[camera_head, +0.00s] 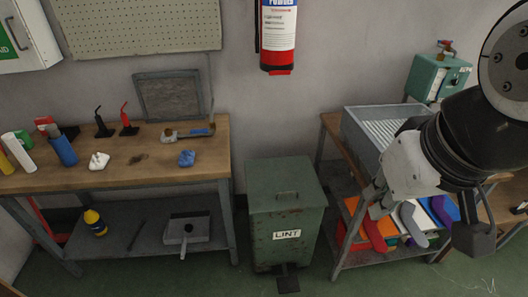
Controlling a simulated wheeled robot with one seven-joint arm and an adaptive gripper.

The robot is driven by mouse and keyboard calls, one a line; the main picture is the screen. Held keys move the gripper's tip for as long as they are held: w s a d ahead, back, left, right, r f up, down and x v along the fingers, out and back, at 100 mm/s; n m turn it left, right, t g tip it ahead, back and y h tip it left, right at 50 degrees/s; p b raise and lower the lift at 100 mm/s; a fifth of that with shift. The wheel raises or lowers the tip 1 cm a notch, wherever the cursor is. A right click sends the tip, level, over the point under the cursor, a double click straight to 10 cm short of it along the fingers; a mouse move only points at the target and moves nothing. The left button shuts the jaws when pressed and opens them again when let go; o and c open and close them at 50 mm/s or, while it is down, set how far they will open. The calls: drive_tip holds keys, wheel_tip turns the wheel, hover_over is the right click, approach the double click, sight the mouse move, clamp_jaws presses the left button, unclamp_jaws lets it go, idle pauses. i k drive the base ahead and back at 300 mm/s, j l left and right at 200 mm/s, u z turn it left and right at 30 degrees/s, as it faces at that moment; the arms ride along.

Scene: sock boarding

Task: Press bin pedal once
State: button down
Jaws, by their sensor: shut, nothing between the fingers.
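A green metal bin (262,225) with a "LINT" label stands on the floor between the two benches. Its lid (285,178), with a small handle, is closed. The dark pedal (287,281) sticks out at the bin's front bottom, near the lower edge of the view.
The left wooden bench (130,181) holds bottles and small tools, with a dustpan (186,229) on its lower shelf. The right bench (333,125) carries a ribbed grey basin (372,128) and coloured items below. Green floor (225,282) in front of the bin is clear.

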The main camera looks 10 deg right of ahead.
sight(286, 285)
drive_tip(key=k+j, duration=0.15)
drive_tip(key=j, duration=0.25)
drive_tip(key=k+j, duration=0.2)
drive_tip(key=j, duration=0.2)
drive_tip(key=k+j, duration=0.15)
drive_tip(key=j, duration=0.3)
drive_tip(key=z, duration=0.05)
